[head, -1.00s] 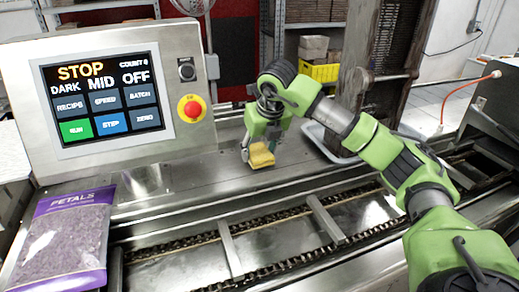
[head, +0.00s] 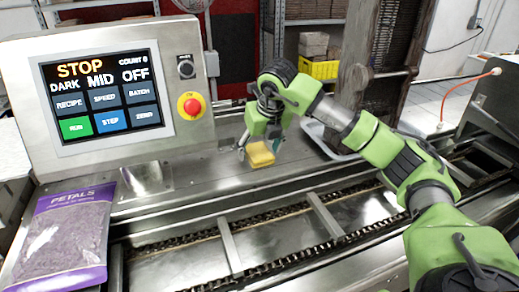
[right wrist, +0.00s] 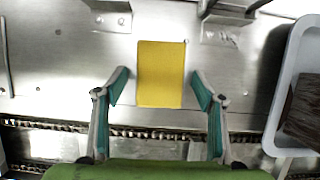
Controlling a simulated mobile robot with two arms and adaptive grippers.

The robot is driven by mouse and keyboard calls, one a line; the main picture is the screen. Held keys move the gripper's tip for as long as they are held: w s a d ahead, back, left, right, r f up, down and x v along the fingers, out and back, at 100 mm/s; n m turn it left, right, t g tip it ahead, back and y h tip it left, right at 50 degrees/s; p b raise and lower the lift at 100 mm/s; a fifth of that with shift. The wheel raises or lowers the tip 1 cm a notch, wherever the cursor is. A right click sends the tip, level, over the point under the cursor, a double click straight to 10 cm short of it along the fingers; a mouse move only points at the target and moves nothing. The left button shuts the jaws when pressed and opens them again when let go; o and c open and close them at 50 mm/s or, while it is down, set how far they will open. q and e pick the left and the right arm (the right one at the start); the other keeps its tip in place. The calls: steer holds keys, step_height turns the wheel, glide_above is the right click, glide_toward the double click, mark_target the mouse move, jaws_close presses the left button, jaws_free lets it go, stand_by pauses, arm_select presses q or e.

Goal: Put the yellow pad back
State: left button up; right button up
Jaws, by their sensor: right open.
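The yellow pad (head: 260,154) lies flat on the steel ledge behind the conveyor, and it also shows in the right wrist view (right wrist: 161,74). My right gripper (head: 258,152) is right at the pad in the head view. In the right wrist view the right gripper (right wrist: 160,88) is open, with one finger on each side of the pad's near part. Gaps show between both fingers and the pad. My left gripper is in neither view.
A control panel (head: 30,110) with a screen and red stop button stands left. A petals bag (head: 62,240) lies at front left. A pale tray (right wrist: 284,120) sits right of the pad, holding a dark brown block. The chain conveyor (head: 180,268) runs in front.

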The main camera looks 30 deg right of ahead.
steer(key=d+b+v, duration=0.1)
steer(key=b+v, duration=0.1)
steer(key=v, duration=0.9)
steer(key=shift+a+r, duration=0.4)
steer(key=shift+a, duration=0.1)
steer(key=shift+s, duration=0.15)
